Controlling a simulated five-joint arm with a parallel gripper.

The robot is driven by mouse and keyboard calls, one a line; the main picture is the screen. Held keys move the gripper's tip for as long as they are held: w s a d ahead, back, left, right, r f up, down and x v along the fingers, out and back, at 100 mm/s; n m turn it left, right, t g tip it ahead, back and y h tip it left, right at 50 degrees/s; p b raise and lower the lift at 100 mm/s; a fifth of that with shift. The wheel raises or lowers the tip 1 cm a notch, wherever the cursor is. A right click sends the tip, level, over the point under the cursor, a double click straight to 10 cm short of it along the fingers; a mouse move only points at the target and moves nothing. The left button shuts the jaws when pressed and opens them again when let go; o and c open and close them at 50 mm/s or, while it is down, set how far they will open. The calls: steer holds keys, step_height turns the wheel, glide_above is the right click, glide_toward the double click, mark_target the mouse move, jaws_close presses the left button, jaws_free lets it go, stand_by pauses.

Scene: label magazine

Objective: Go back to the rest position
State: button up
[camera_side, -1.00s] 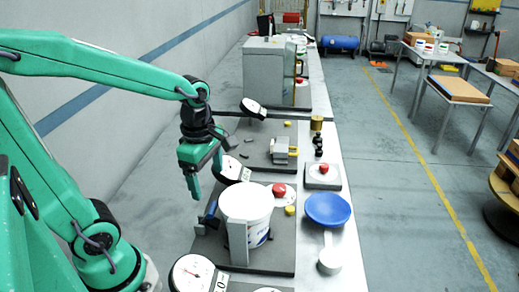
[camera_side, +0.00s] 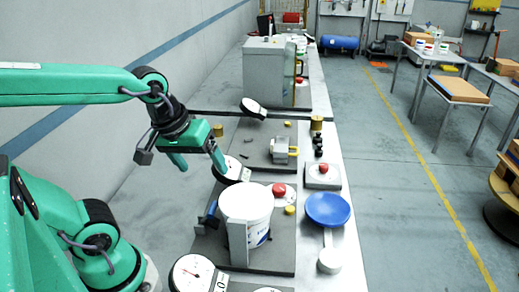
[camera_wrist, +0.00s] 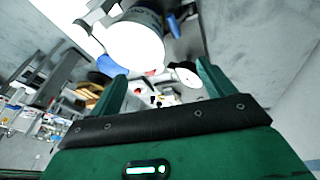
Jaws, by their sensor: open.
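My gripper (camera_side: 200,165) hangs in the air above the left side of the bench, with its two green fingers spread apart and nothing between them. In the wrist view its fingers (camera_wrist: 160,88) also stand apart and empty. A white bucket (camera_side: 247,203) stands on a dark plate (camera_side: 268,262) in front of and to the right of my gripper, not touching it. A round white dial (camera_side: 229,170) is just behind the gripper's right finger. In the wrist view the bucket (camera_wrist: 133,42) appears beyond the fingers.
A blue bowl (camera_side: 327,209), a red button (camera_side: 323,168) and a metal block (camera_side: 281,149) are on the bench to the right. A grey cabinet (camera_side: 268,75) stands farther back. Another dial (camera_side: 193,273) is near the front. Space left of the gripper along the wall is free.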

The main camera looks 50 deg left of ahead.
steer(key=m, duration=0.2)
steer(key=r+m+t, duration=0.1)
steer(key=m, duration=0.1)
steer(key=s+m, duration=0.1)
steer(key=m, duration=0.1)
steer(key=shift+d+r+m, duration=0.25)
steer(key=shift+r+m, duration=0.05)
steer(key=shift+m, duration=0.1)
stand_by(1.2)
